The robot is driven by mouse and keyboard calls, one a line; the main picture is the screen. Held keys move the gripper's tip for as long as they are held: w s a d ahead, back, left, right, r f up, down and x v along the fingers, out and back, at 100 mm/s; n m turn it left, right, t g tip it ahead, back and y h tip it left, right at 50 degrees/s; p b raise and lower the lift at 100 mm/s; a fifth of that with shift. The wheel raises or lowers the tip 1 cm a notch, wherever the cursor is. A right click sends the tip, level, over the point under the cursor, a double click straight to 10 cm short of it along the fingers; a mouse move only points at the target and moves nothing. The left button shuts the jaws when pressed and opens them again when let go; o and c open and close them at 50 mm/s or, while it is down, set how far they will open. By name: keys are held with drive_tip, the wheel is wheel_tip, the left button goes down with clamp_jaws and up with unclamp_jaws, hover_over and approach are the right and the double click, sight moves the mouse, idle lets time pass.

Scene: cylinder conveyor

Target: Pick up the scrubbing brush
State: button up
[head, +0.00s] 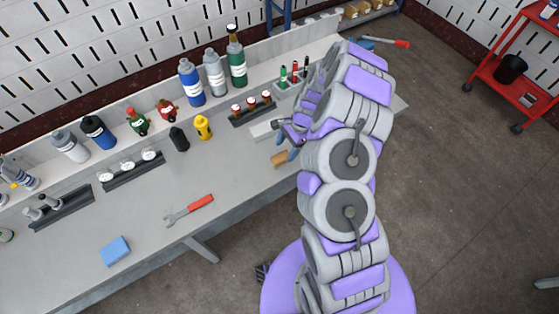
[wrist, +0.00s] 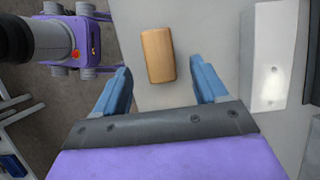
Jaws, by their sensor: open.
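The scrubbing brush (wrist: 158,54) shows in the wrist view as a tan wooden block with rounded corners, lying on the grey bench. In the head view its tan end (head: 279,160) shows beside my gripper, with part of it hidden by my arm. My gripper (wrist: 161,78) is open and empty. Its two blue fingers are apart, and in the wrist view the brush lies between and ahead of their tips. A blue finger also shows in the head view, just above the brush. I cannot tell the exact height of the fingers over the bench.
A pale block (wrist: 272,60) lies right of the brush in the wrist view. On the bench are a wrench with a red handle (head: 200,202), a blue sponge (head: 115,250), a yellow bottle (head: 203,128) and several other bottles. The bench around the wrench is mostly clear.

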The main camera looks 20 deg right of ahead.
sight(282, 156)
drive_tip(key=shift+s+f, duration=0.1)
drive_tip(key=shift+f, duration=0.95)
drive_tip(key=b+x, duration=0.1)
drive_tip(key=x, duration=0.3)
drive_tip(key=shift+a+b, duration=0.4)
drive_tip(key=shift+a, duration=0.1)
drive_tip(key=shift+c, duration=0.2)
drive_tip(key=shift+d, duration=0.15)
drive_tip(key=c, duration=1.1)
